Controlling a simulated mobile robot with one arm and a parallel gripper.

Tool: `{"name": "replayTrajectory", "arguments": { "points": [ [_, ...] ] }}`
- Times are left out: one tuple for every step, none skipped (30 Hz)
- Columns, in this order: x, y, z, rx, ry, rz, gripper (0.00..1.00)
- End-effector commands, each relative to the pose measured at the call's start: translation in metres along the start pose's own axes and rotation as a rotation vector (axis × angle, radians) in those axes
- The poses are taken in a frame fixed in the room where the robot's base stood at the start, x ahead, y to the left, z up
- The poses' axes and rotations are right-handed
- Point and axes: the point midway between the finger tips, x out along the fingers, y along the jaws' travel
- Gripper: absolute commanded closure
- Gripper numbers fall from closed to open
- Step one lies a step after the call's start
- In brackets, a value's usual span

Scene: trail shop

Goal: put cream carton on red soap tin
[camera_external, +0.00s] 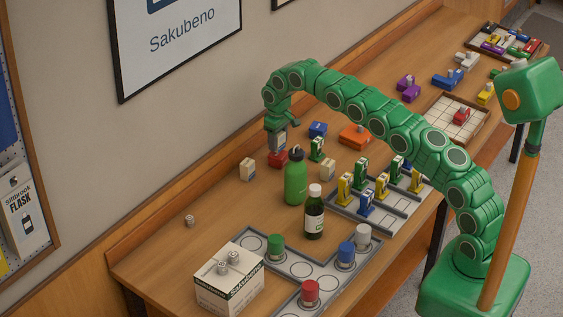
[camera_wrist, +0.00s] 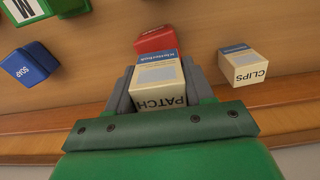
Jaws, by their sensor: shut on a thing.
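My gripper (camera_wrist: 160,97) is shut on a cream carton (camera_wrist: 158,100) with a blue strip and the word PATCH. In the external view my gripper (camera_external: 278,141) points down near the wall side of the table and mostly hides this carton. The red soap tin (camera_wrist: 158,39) shows just beyond the carton in the wrist view, partly covered by it. In the external view the red tin (camera_external: 277,159) sits on the table directly below my gripper. I cannot tell whether carton and tin touch.
Another cream carton, marked CLIPS (camera_wrist: 242,66), stands beside it, left of the tin externally (camera_external: 247,169). A third cream carton (camera_external: 328,169), a green flask (camera_external: 295,181) and a blue tin (camera_external: 318,130) stand nearby.

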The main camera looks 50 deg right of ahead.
Motion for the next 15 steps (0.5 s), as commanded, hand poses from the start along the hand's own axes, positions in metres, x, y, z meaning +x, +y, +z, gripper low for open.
{"name": "replayTrajectory", "arguments": {
  "points": [
    [0.005,0.000,0.000,0.000,-0.001,0.000,0.79],
    [0.009,0.001,0.000,0.001,-0.001,0.000,0.79],
    [0.013,0.001,0.000,0.001,-0.001,0.000,0.79],
    [0.015,0.001,0.001,0.001,-0.001,0.000,0.79],
    [0.016,0.001,0.001,0.001,-0.001,0.000,0.79],
    [0.018,0.001,0.001,0.001,-0.001,0.000,0.79],
    [0.018,0.001,0.000,0.000,-0.001,0.000,0.79],
    [0.018,0.001,0.000,0.000,-0.001,0.000,0.79],
    [0.018,0.000,0.000,0.000,0.000,0.000,0.79],
    [0.018,0.000,0.000,0.000,0.000,0.000,0.79],
    [0.018,0.000,0.000,0.000,0.000,0.000,0.79],
    [0.018,0.000,0.000,0.000,0.000,0.000,0.79],
    [0.018,0.000,0.000,0.000,0.000,0.000,0.79],
    [0.018,0.000,0.000,0.000,0.000,0.000,0.79],
    [0.018,0.000,0.000,0.000,0.000,0.000,0.79]
  ]
}}
